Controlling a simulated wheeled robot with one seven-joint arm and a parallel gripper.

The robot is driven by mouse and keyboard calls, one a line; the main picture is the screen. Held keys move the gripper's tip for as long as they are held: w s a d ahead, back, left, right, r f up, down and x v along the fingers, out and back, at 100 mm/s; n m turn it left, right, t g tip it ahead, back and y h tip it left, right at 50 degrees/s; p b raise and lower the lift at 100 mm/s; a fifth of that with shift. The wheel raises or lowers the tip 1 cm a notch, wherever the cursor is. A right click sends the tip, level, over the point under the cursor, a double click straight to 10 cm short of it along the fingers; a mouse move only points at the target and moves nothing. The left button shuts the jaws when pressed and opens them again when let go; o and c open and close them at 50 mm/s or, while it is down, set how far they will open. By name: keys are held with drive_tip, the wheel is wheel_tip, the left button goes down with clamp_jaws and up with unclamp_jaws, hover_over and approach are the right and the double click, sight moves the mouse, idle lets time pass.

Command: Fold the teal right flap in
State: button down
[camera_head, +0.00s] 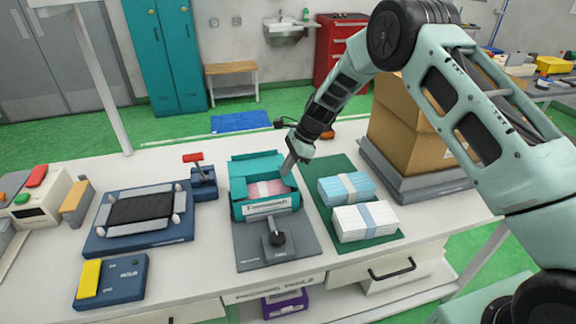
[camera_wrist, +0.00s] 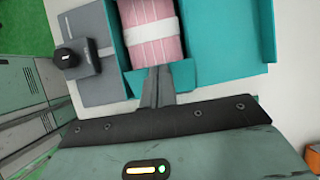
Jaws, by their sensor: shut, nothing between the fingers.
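The teal box (camera_head: 238,193) stands open on a grey base, with a pink banded bundle (camera_head: 268,187) inside. In the wrist view the bundle (camera_wrist: 152,40) shows pink stripes and a white band. The teal right flap (camera_wrist: 183,74) is a short panel along the box edge nearest my gripper, partly hidden behind the fingers. My gripper (camera_wrist: 155,85) is shut and empty, its fingertips in front of this flap. In the head view my gripper (camera_head: 288,171) points down at the box's right side. I cannot tell if the fingers touch the flap.
A larger teal back flap (camera_wrist: 235,45) stands open. A black knob (camera_head: 276,239) is on the base in front. Blue (camera_head: 338,188) and white (camera_head: 352,222) bundles lie on a green mat to the right. Cardboard boxes (camera_head: 400,125) stand behind them. A blue tray fixture (camera_head: 118,236) is left.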

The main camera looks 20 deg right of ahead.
drive_tip(key=shift+a+f+h+p, duration=0.15)
drive_tip(key=shift+a+h+p, duration=0.25)
drive_tip(key=shift+h, duration=0.35)
drive_tip(key=shift+a+f+h+p, duration=0.15)
drive_tip(key=shift+a+h+p, duration=0.15)
drive_tip(key=shift+h+p, duration=0.35)
drive_tip(key=shift+a+f+h, duration=0.15)
drive_tip(key=shift+f+h, duration=0.25)
drive_tip(key=shift+h, duration=0.4)
drive_tip(key=shift+b, duration=0.35)
drive_tip(key=shift+a+f, duration=0.15)
